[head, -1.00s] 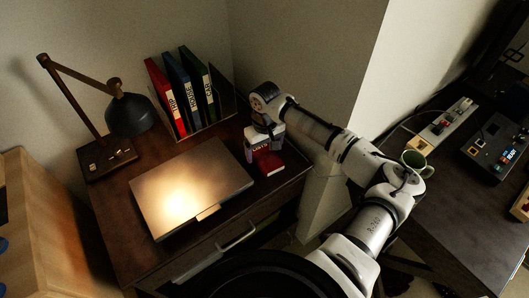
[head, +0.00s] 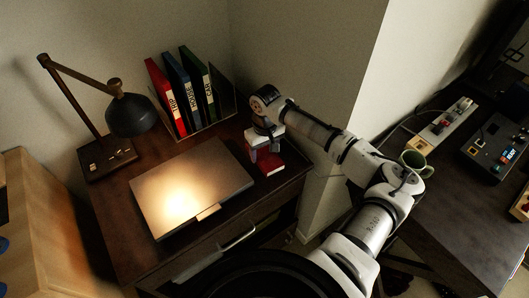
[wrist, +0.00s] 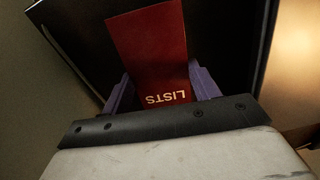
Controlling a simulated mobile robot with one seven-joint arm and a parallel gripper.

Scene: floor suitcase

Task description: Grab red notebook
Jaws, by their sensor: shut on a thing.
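The red notebook (head: 268,162) is at the right end of the wooden desk, beside the closed laptop. In the wrist view the red notebook (wrist: 150,45) shows the word LISTS near my palm. My gripper (head: 262,150) reaches down onto it from above. In the wrist view its purple fingers (wrist: 163,88) stand on either side of the notebook, shut on it. The notebook's underside is hidden, so I cannot tell whether it touches the desk.
The closed laptop (head: 190,186) lies on the desk (head: 115,215). A lamp (head: 130,113) stands at the left. Red, blue and green binders (head: 181,92) stand in a rack behind. The wall (head: 345,75) is close on the right. A green mug (head: 416,163) is on the dark table.

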